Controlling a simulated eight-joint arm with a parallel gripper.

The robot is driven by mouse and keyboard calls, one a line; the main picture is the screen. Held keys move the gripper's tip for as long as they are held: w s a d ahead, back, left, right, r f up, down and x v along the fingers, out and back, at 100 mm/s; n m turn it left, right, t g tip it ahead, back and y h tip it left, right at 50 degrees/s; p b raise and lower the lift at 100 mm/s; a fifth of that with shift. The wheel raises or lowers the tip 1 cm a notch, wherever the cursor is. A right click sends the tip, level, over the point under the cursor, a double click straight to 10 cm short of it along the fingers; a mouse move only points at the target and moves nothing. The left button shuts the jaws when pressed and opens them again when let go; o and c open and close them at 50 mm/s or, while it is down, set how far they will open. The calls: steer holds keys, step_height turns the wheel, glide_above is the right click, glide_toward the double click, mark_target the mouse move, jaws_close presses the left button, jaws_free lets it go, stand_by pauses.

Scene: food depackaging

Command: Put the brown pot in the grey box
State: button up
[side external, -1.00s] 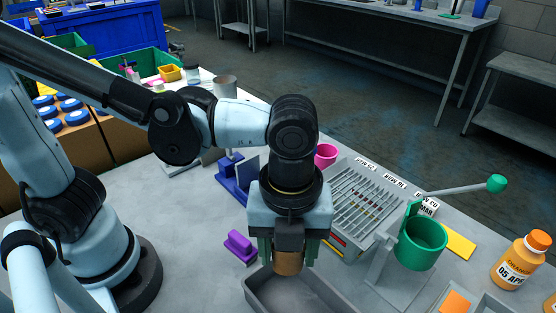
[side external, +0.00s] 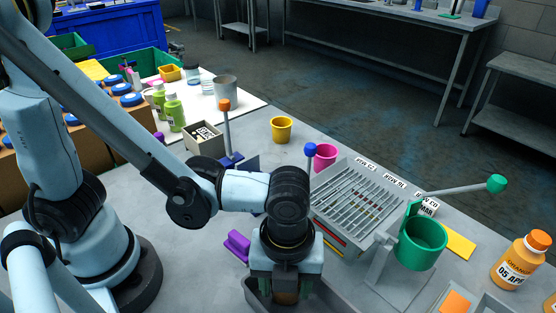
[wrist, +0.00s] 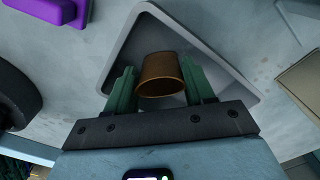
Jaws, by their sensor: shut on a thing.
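The brown pot (wrist: 160,76) is between the green fingers of my gripper (wrist: 160,88) in the wrist view, and the gripper is shut on it. The grey box (wrist: 228,72) lies under and around the pot in that view. In the side view my gripper (side external: 285,292) is low over the grey box (side external: 335,296), whose rim shows to the right of the fingers. The pot (side external: 285,298) is mostly hidden there by the gripper. I cannot tell whether the pot touches the box floor.
A purple block (side external: 237,245) stands left of the box. A slatted grey rack (side external: 362,203) and a green cup on a stand (side external: 422,245) are to the right. A pink cup (side external: 325,157) and a yellow cup (side external: 281,129) stand behind. An orange bottle (side external: 520,262) is at far right.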

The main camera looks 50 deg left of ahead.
steer(key=shift+f, duration=0.2)
steer(key=o, duration=1)
steer(key=shift+c, duration=0.2)
step_height(320, 180, up, 12)
steer(key=w+a+n+t, duration=0.3)
steer(key=w+a+n, duration=0.1)
steer(key=a+n, duration=0.6)
steer(key=w+a+n+t, duration=0.4)
steer(key=a+n, duration=0.7)
steer(key=n, duration=0.6)
steer(key=shift+a+f, duration=0.3)
steer(key=shift+f, duration=0.1)
